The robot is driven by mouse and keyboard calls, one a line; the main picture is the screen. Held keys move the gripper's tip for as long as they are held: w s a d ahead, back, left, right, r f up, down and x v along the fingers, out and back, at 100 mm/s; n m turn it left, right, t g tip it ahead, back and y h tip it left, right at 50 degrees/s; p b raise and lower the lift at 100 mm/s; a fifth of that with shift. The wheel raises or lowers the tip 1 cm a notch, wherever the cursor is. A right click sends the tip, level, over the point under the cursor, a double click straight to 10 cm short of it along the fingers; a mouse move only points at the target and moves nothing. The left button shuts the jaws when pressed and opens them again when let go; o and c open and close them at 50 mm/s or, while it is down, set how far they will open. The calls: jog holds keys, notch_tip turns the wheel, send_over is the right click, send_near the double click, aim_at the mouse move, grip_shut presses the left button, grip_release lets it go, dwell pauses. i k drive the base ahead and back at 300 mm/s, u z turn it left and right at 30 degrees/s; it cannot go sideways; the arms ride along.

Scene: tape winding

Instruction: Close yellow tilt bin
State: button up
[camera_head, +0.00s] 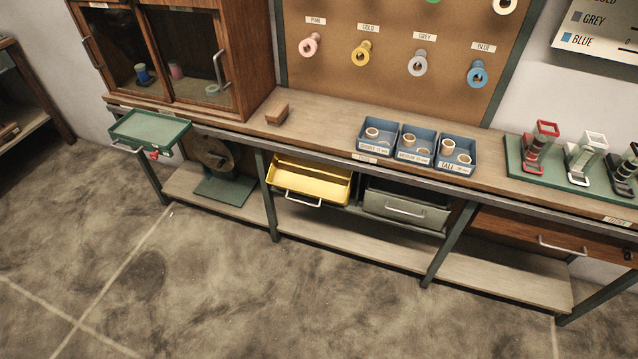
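The yellow tilt bin (310,185) hangs under the workbench, left of centre. It is tilted out at the top, so its yellow inside shows. A pale bar handle (303,199) runs across its front. The inside looks empty from here. My gripper is not in view.
A grey bin (405,209) sits right of the yellow one. A green drawer (150,130) sticks out at the left, above a disc on a stand (217,165). A wooden drawer (555,238) is at the right. Blue trays (415,147) stand on the bench (330,125). The floor in front is clear.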

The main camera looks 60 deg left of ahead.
aim_at(326, 182)
jog(key=u, duration=2.75)
jog(key=k, duration=1.25)
jog(key=z, duration=0.2)
jog(key=i, duration=0.6)
jog(key=z, duration=0.85)
jog(key=i, duration=0.7)
jog(key=u, duration=0.6)
jog(key=i, duration=0.9)
jog(key=u, duration=0.1)
